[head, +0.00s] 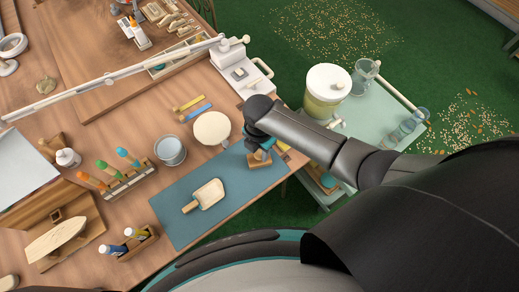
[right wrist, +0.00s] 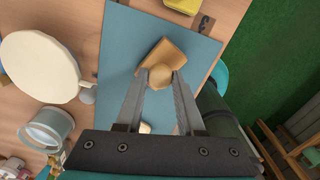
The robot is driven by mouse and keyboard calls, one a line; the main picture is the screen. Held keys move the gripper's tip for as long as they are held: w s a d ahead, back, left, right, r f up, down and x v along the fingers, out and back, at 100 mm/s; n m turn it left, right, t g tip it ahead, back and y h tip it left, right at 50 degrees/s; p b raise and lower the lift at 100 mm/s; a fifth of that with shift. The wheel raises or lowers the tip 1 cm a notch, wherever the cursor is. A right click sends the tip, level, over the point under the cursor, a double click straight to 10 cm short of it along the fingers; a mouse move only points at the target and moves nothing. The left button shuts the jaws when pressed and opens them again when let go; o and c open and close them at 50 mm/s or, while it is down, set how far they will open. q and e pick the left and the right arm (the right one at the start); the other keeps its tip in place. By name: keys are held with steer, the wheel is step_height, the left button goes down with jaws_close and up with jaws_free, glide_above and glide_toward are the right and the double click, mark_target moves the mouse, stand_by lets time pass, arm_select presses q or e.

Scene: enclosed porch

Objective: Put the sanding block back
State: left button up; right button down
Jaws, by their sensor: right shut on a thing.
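The sanding block (head: 259,160) is a small tan wooden block with a rounded knob. It is at the upper right end of the blue mat (head: 178,215). My right gripper (head: 262,150) comes down over it. In the right wrist view the two fingertips (right wrist: 160,76) are closed on the knob of the sanding block (right wrist: 163,55), which sits tilted in the picture over the mat (right wrist: 121,45). I cannot tell whether its underside touches the mat. My left gripper is not in view.
A yellow piece (right wrist: 182,5) lies just beyond the mat. A green cart (head: 365,125) stands right of the table.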

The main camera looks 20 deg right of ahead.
mark_target(259, 154)
steer(key=shift+f, duration=0.15)
steer(key=c, duration=0.5)
jaws_free()
steer(key=shift+r+p, duration=1.45)
steer(key=shift+r, duration=4.7)
